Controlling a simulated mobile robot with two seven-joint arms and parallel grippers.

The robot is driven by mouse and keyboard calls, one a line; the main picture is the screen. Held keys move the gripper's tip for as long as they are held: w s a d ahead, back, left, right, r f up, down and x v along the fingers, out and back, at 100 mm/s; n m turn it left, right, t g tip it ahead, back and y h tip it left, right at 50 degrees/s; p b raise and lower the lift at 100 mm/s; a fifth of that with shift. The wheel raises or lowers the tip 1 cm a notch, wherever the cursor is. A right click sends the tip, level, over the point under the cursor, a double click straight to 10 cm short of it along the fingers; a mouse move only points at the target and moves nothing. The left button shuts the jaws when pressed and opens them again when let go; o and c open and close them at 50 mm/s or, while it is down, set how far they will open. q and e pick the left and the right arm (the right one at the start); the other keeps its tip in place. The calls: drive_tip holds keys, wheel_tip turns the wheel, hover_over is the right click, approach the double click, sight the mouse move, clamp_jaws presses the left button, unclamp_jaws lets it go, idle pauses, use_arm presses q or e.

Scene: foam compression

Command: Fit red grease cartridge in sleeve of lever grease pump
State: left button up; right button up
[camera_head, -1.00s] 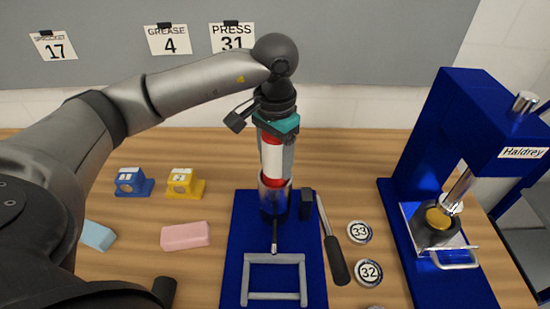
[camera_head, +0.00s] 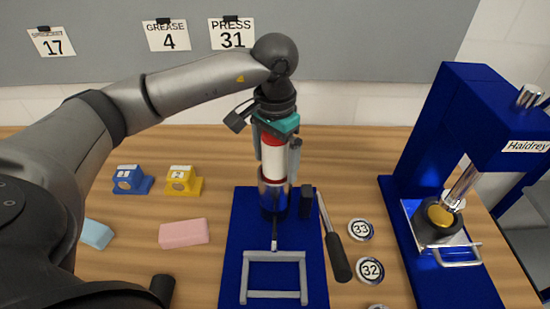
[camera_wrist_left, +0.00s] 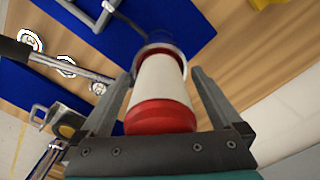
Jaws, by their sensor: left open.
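The red grease cartridge (camera_head: 272,164) with a white band stands upright, its lower end inside the clear sleeve (camera_head: 272,196) of the lever grease pump. The pump stands on a blue base plate (camera_head: 236,262), with a dark-handled lever (camera_head: 336,250) to the right of the sleeve. My left gripper (camera_head: 277,150) points down over the cartridge with its fingers spread either side. In the left wrist view the cartridge (camera_wrist_left: 160,92) stands between the fingers with gaps on both sides, and the sleeve rim surrounds its far end. My right gripper is not in view.
A blue press (camera_head: 455,150) stands at the right. Round discs marked 33 (camera_head: 361,229) and 32 (camera_head: 370,269) lie beside the base plate. A pink block (camera_head: 184,233), a light blue block (camera_head: 96,233), and blue and yellow blocks (camera_head: 183,182) lie at the left.

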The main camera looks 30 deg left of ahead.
use_arm(q)
wheel_tip(320, 180, up, 14)
drive_tip(key=shift+f+p, duration=0.2)
drive_tip(key=shift+p, duration=0.25)
drive_tip(key=shift+r, duration=0.8)
drive_tip(key=shift+s+f, duration=0.1)
